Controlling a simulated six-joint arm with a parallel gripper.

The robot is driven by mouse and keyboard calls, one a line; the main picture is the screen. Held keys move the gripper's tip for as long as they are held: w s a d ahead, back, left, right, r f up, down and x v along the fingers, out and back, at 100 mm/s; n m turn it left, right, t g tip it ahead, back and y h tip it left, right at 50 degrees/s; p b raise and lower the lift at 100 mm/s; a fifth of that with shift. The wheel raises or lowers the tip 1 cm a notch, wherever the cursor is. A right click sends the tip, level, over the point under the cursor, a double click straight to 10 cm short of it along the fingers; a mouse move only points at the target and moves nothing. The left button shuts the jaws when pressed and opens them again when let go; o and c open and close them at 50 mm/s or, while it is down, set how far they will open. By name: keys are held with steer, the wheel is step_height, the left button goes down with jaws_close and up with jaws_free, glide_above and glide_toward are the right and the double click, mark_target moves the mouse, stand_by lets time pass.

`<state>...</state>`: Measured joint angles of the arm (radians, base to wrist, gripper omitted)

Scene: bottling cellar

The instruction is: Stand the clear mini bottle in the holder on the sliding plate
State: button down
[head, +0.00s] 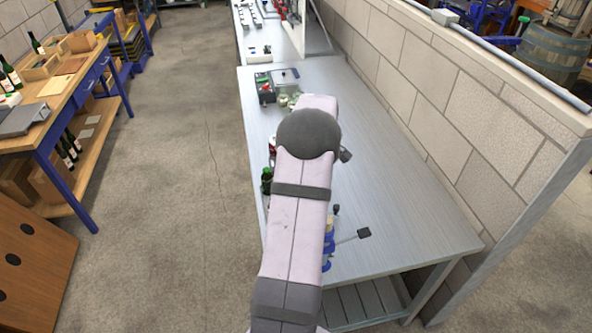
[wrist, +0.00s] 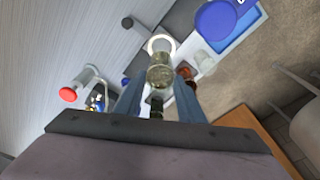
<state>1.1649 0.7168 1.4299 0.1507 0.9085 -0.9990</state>
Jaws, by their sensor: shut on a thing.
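In the wrist view my gripper (wrist: 158,92) reaches out from the bottom edge, with its two blue-grey fingers on either side of a small clear bottle (wrist: 160,74). The fingers are shut on the bottle, which looks yellowish through the glass. A pale round ring (wrist: 161,43) shows right beyond the bottle's far end; I cannot tell whether the bottle touches it or whether it is the holder. The sliding plate cannot be told apart clearly. In the head view my arm covers the gripper and the bottle.
In the wrist view a blue disc (wrist: 219,20) and a red-knobbed post (wrist: 68,95) stand nearby. In the head view a control box (head: 264,88), small jars (head: 284,100) and a dark green bottle (head: 267,177) line the left of the grey table (head: 400,205).

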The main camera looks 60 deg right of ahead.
steer(key=shift+s, duration=0.25)
steer(key=shift+f, duration=0.2)
steer(key=shift+f+b, duration=1.55)
steer(key=shift+f, duration=0.35)
steer(key=shift+f+b, duration=1.05)
steer(key=shift+f, duration=0.7)
stand_by(1.3)
steer(key=c, duration=0.6)
jaws_free()
steer(key=shift+r, duration=0.1)
steer(key=shift+r+p, duration=2.15)
steer(key=shift+r, duration=0.75)
